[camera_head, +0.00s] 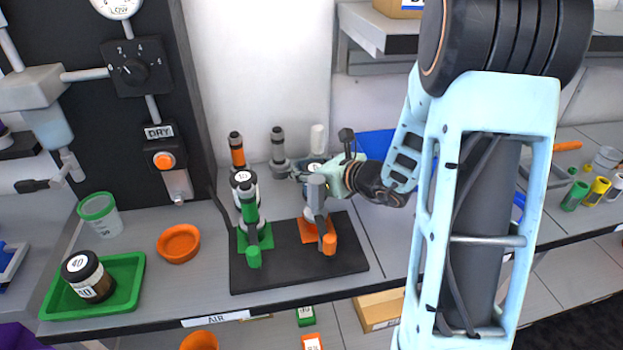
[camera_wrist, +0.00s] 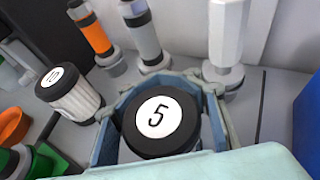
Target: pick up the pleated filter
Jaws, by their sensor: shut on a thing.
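A black-capped cartridge marked 5 (camera_wrist: 160,118) sits between the fingers of my gripper (camera_wrist: 165,100) in the wrist view. The fingers wrap its sides and are shut on it. Its body below the cap is hidden, so I cannot tell whether it is pleated. In the head view my gripper (camera_head: 312,172) is at the back of the black base plate (camera_head: 285,275), near the orange pad. A second black-capped cartridge (camera_wrist: 70,92), white and visibly pleated, stands to the left. Its label seems to read 10. It also shows in the head view (camera_head: 243,182).
Orange (camera_wrist: 95,35), grey (camera_wrist: 142,30) and white (camera_wrist: 228,35) cylinders stand close behind. Green (camera_head: 250,220) and orange (camera_head: 325,240) clamp-like parts stand on the plate.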

